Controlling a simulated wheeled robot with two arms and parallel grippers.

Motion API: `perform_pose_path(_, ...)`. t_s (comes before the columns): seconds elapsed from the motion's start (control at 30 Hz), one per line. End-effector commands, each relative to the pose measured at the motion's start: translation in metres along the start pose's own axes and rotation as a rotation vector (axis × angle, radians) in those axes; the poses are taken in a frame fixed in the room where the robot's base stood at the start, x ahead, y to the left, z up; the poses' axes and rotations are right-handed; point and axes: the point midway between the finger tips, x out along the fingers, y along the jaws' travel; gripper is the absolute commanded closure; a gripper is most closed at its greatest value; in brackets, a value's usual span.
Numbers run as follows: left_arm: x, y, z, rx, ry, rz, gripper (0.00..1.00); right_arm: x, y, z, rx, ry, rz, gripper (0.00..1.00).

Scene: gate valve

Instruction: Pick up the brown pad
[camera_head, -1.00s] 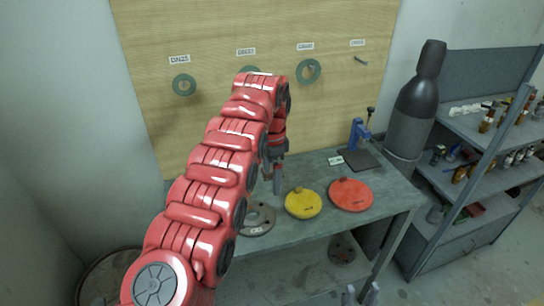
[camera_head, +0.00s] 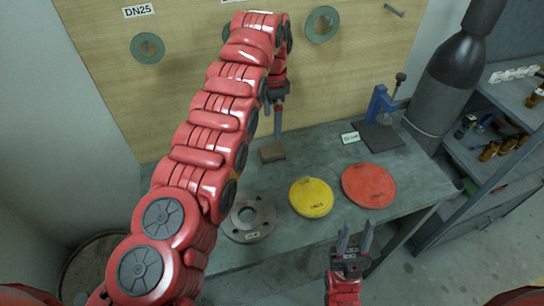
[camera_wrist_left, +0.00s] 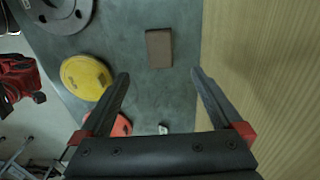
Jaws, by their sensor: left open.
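The brown pad (camera_head: 272,152) is a small rectangular block lying on the grey table near the wooden back board. It also shows in the left wrist view (camera_wrist_left: 159,48), lying flat and clear. My left gripper (camera_head: 277,125) is open and empty, pointing down above the pad. In the left wrist view the left gripper's fingers (camera_wrist_left: 160,73) are spread wide, with the pad between and beyond their tips, not touching. My right gripper (camera_head: 355,238) is at the table's front edge, its two fingers apart and nothing between them.
A grey flange (camera_head: 249,218), a yellow disc (camera_head: 311,198) and a red disc (camera_head: 368,186) lie on the table. A blue press (camera_head: 381,105) stands at the back right beside a dark cylinder (camera_head: 454,75). Green rings hang on the board (camera_head: 185,60).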

Motion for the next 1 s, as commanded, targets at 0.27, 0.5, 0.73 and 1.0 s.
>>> perform_pose_path(0.27, 0.038, 0.002, 0.001, 0.000, -0.002, 0.004, 0.00, 0.005, 0.000, -0.001, 0.000, 0.000, 0.000, 0.61)
perform_pose_path(0.5, 0.067, 0.001, 0.001, -0.001, -0.001, 0.002, 0.00, 0.012, 0.001, -0.002, 0.000, 0.000, 0.000, 0.61)
perform_pose_path(0.73, 0.083, 0.002, 0.001, 0.000, -0.004, 0.007, 0.00, 0.018, 0.001, -0.003, 0.000, 0.000, 0.000, 0.61)
perform_pose_path(1.0, 0.120, 0.002, 0.001, 0.000, -0.004, 0.006, 0.00, 0.030, 0.002, -0.005, 0.000, 0.000, 0.000, 0.61)
